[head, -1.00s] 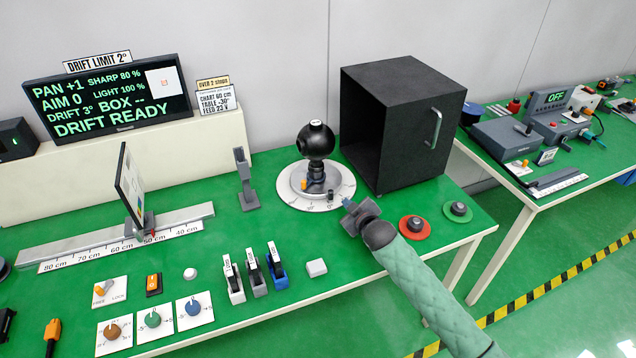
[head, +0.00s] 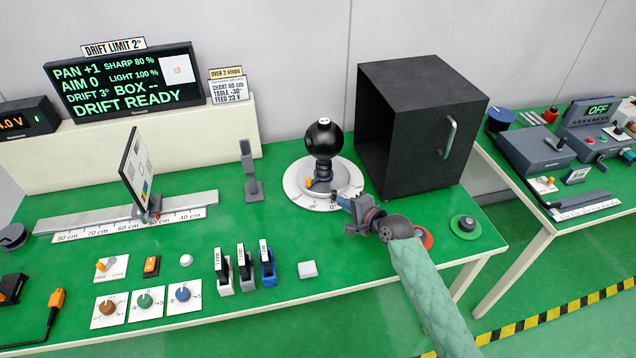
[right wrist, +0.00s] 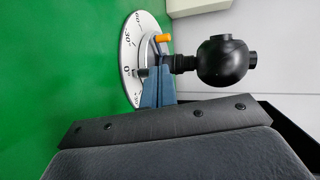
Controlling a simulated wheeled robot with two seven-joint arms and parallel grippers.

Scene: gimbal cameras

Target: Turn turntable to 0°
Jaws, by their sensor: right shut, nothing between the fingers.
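The turntable (head: 296,192) is a white round dial with degree marks, near the back of the green bench. A black ball-shaped camera head (head: 323,138) stands upright on its middle. An orange peg (head: 309,183) and a small dark peg (head: 333,195) stand on the dial. In the right wrist view the dial (right wrist: 128,50) shows marks including 0° and 30°, with the dark peg (right wrist: 142,72) near the 0° mark. My right gripper (head: 341,200) is shut and empty, its tips beside the dark peg; I cannot tell if they touch. My left gripper is out of view.
A black open-fronted box (head: 425,125) with a handle stands just right of the turntable. A grey post (head: 249,172) stands to its left. Knobs and switches line the front.

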